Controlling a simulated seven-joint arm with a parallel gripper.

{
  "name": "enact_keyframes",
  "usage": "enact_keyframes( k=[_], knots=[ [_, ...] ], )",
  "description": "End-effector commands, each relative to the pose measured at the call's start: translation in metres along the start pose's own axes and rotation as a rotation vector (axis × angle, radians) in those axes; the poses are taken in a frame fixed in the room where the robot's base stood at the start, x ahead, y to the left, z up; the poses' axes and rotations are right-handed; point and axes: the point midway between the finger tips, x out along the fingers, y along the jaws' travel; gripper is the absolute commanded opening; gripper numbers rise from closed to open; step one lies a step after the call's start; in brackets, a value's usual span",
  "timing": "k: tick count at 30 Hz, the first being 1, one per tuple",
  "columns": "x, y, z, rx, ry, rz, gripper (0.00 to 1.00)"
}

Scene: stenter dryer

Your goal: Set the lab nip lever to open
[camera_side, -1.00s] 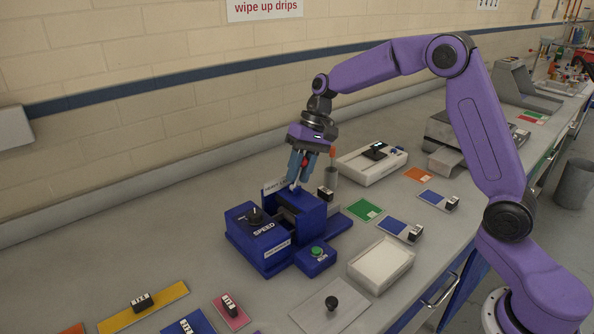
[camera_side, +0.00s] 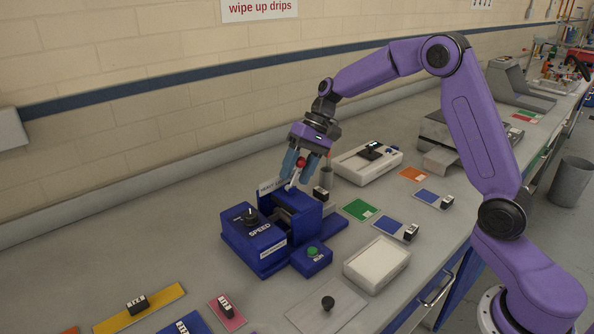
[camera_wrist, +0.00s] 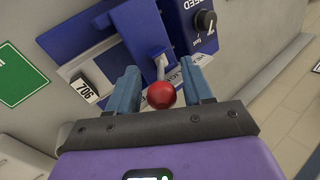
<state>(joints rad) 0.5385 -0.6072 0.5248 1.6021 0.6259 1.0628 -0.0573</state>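The nip lever is a pale metal stem (camera_side: 292,182) with a red ball knob (camera_wrist: 161,95), on the blue lab nip unit (camera_side: 262,240). My gripper (camera_wrist: 160,72) is open, with its two blue fingers on either side of the knob. In the wrist view, gaps show between the knob and both fingers. In the side view my gripper (camera_side: 297,168) is tilted over the back of the unit, and the knob (camera_side: 301,162) is partly hidden by a finger. The stem leans up toward the gripper.
The unit carries a black SPEED dial (camera_side: 250,217) and a green button (camera_side: 313,251). A small black numbered block (camera_side: 321,193) stands close behind it. A white tray (camera_side: 377,265) and a plate with a black knob (camera_side: 327,305) are at the front.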

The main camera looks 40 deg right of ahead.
Motion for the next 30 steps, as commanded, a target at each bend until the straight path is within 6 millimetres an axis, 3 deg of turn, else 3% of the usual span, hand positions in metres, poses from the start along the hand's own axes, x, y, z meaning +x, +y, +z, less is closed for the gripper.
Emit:
enact_keyframes(
  k=[7,11,30],
  knots=[
    [-0.001,-0.001,0.001,-0.002,-0.002,0.001,0.51],
    [-0.011,-0.001,0.0,-0.002,0.0,-0.001,0.51],
    [-0.139,0.0,-0.001,-0.001,0.004,0.0,0.51]
  ],
)
